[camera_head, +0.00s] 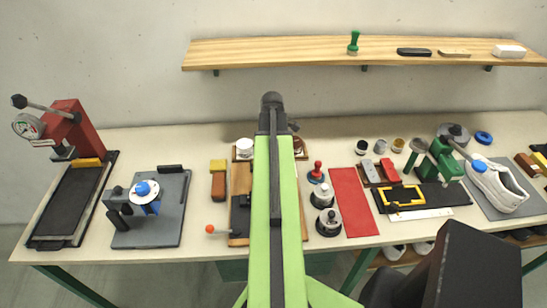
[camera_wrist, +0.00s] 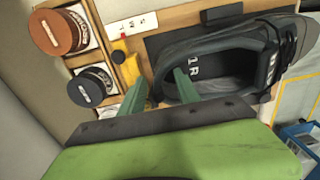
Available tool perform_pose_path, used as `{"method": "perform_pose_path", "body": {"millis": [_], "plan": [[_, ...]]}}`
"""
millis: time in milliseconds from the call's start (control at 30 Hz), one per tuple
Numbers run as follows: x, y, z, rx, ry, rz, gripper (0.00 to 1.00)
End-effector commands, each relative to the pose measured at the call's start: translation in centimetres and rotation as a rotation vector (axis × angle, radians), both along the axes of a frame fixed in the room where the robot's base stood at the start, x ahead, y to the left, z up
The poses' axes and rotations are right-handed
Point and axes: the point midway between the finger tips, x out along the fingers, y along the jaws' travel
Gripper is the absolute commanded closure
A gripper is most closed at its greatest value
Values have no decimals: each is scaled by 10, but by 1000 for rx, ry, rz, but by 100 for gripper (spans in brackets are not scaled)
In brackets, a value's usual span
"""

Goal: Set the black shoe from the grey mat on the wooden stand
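The black shoe (camera_wrist: 232,72) shows in the wrist view, its opening facing the camera and "1R" marked inside. It rests at a dark pad (camera_wrist: 178,42) on a light wooden board (camera_wrist: 138,24); I cannot tell whether this board is the stand. My gripper (camera_wrist: 160,92) has two green fingers set apart, the right one over or in the shoe's opening, the left one outside its near edge. Contact is unclear. In the head view my arm hides the shoe. A grey mat (camera_head: 531,203) at the right there bears a white shoe (camera_head: 497,184).
Brown (camera_wrist: 56,32) and black (camera_wrist: 90,88) round tins sit in a wooden tray beside the shoe. A blue bin (camera_wrist: 303,140) stands at the lower right. In the head view, a red press (camera_head: 72,128) and a clamp fixture (camera_head: 145,196) stand left, a green tool (camera_head: 441,163) right.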

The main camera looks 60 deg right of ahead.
Motion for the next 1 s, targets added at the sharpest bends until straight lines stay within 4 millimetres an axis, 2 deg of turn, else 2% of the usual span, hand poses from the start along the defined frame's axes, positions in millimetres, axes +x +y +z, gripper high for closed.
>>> {"method": "perform_pose_path", "body": {"millis": [300, 467, 667, 1000], "plan": [[0, 0, 1, -1, -1, 1, 59], [1, 0, 13, -1, -1, 0, 59], [2, -1, 49, -1, -1, 0, 59], [4, -4, 125, 0, 0, 0, 59]]}}
